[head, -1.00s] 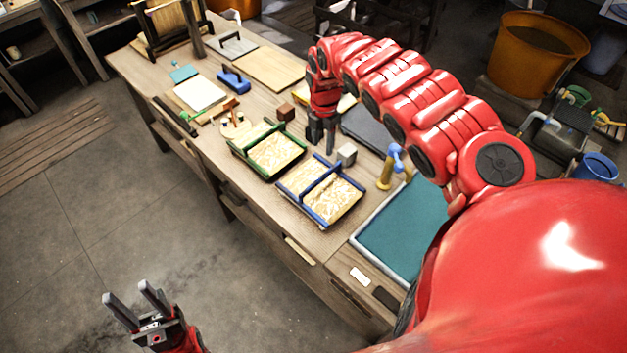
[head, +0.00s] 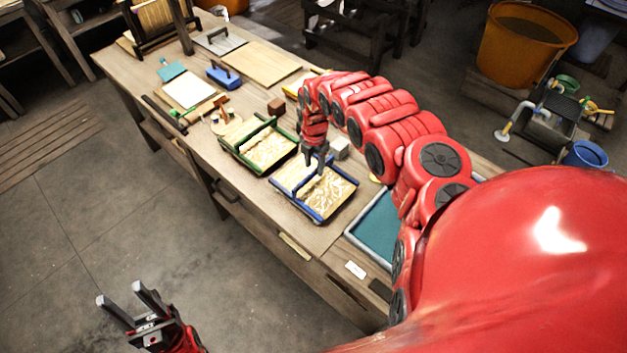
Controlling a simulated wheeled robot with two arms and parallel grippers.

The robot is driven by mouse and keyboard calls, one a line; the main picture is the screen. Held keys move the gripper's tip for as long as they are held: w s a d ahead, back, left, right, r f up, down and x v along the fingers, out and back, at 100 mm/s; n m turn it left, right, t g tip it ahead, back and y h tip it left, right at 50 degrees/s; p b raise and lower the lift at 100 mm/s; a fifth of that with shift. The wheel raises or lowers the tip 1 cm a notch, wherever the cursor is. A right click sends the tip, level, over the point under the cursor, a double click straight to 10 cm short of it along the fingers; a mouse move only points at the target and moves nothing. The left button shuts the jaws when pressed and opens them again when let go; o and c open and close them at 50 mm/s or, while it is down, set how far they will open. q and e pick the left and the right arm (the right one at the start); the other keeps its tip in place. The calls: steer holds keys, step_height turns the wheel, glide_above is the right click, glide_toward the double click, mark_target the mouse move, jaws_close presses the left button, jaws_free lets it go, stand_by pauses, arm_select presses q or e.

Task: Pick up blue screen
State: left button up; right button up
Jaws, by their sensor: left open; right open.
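The blue screen (head: 328,199) is a blue-framed rectangle with a pale patterned face, lying near the front edge of the workbench. A blue bar crosses its middle. My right gripper (head: 314,168) points down over the screen's back half and bar, with its fingers open. It hides part of the bar, and I cannot tell whether the fingers touch it. My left gripper (head: 119,299) is open and empty, over the floor in front of the bench at the lower left.
A similar green-framed screen (head: 262,152) lies just left of the blue one. A grey block (head: 340,148) and a brown block (head: 276,107) are close behind. A teal-filled tray (head: 376,229) is to the right, partly behind my arm.

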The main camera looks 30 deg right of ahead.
mark_target(313, 171)
steer(key=shift+a+f+p, duration=0.2)
steer(key=shift+f+p, duration=0.65)
steer(key=shift+f, duration=0.55)
steer(key=shift+w+f, duration=0.15)
steer(key=shift+f, duration=0.65)
steer(key=shift+d+f, duration=0.15)
steer(key=shift+f, duration=0.25)
jaws_close()
